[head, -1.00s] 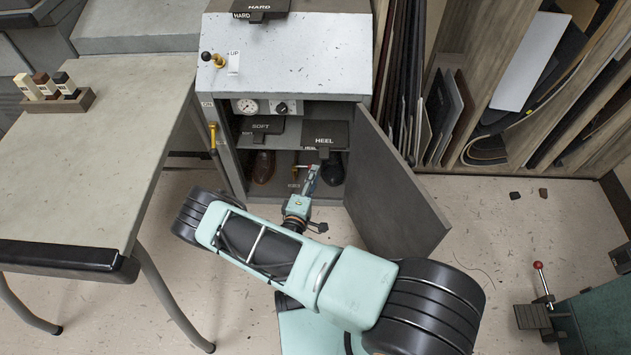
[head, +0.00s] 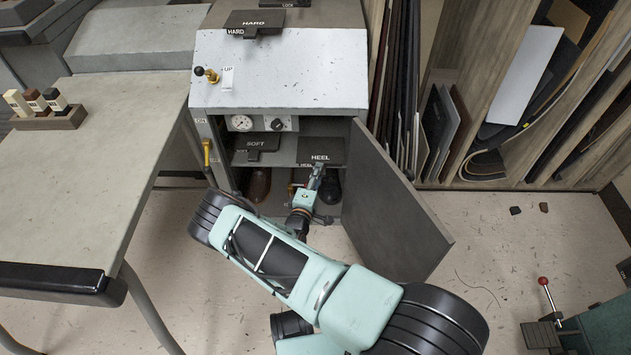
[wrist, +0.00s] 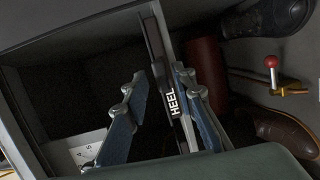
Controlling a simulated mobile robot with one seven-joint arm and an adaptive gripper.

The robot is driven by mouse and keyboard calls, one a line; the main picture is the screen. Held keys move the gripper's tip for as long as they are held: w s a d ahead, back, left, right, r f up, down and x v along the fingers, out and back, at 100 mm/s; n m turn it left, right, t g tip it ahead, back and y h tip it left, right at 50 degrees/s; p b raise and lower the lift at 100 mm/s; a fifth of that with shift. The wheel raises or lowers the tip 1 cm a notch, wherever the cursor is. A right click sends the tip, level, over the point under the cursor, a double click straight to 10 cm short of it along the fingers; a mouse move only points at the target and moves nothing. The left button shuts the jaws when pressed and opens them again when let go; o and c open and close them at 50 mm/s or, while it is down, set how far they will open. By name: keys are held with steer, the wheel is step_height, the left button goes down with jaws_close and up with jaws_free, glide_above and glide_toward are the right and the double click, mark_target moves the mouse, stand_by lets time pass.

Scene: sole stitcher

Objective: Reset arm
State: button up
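My gripper (head: 317,174) reaches into the open lower bay of the grey cabinet, just below the dark HEEL plate (head: 330,148). The plate lies at the right of the shelf, beside the SOFT plate (head: 262,141). In the wrist view, my gripper's two blue fingers (wrist: 160,85) stand apart. The dark HEEL-labelled piece (wrist: 168,75) shows between them, near the right finger. A gap shows on its left side, and I see no firm grip on it. My arm stretches from the lower right to the cabinet.
The cabinet door (head: 392,205) stands open just right of my arm. Brown (head: 259,184) and black (head: 329,188) shoes sit under the shelf. A worktable (head: 90,165) is at left. A red-knobbed lever (wrist: 271,63) is near the right finger. Floor at right is mostly clear.

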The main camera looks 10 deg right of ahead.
steer(key=shift+w+d, duration=0.1)
steer(key=shift+w, duration=0.2)
jaws_close()
steer(key=shift+s+f, duration=0.1)
steer(key=shift+f, duration=0.05)
stand_by(0.6)
steer(key=shift+r+p, duration=0.65)
